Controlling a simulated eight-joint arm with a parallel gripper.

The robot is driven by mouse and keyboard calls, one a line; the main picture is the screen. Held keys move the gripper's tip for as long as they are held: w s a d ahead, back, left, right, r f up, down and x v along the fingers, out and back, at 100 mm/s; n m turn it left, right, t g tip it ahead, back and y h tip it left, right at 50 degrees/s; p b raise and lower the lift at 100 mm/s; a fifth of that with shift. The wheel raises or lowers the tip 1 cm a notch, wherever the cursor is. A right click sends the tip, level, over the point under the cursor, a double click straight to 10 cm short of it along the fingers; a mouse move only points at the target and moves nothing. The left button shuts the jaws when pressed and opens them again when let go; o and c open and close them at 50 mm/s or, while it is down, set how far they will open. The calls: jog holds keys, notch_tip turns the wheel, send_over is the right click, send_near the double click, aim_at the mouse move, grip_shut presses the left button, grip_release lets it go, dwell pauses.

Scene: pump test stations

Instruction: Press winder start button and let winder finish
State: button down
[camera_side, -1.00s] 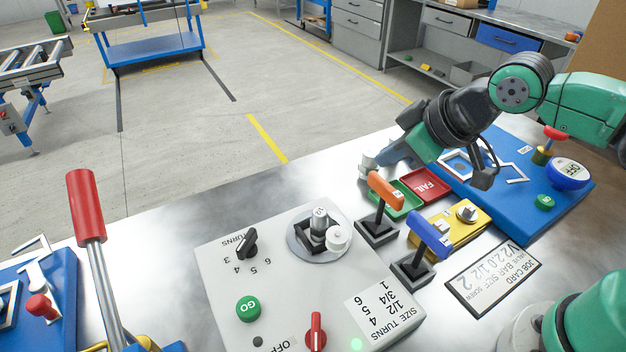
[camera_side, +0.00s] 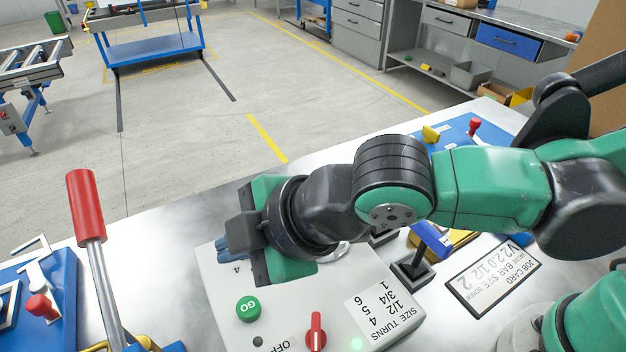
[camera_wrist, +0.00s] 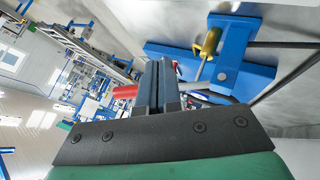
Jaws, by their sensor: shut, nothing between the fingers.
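The winder is a light grey box (camera_side: 284,326) on the metal bench in the side view. Its green GO button (camera_side: 248,309) shows clear on the near left of the top. A red selector knob (camera_side: 316,332) sits beside an OFF label, and a green lamp (camera_side: 356,344) glows near the front edge. My gripper (camera_side: 226,252) is over the winder's far left part, behind the GO button and apart from it. Its fingers are shut and empty, and they also show in the wrist view (camera_wrist: 157,85). My arm hides most of the turns dial and the winding head.
A red-handled lever (camera_side: 86,205) stands upright left of the winder. A blue fixture with a red knob (camera_side: 40,306) is at far left. A blue-handled lever (camera_side: 430,238) and a job card (camera_side: 492,277) are to the right. The bench behind the winder is clear.

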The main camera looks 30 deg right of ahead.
aim_at(255, 307)
jog(key=shift+f, duration=0.15)
jog(key=shift+f, duration=4.25)
jog(key=shift+f, duration=0.1)
jog(key=shift+f, duration=0.35)
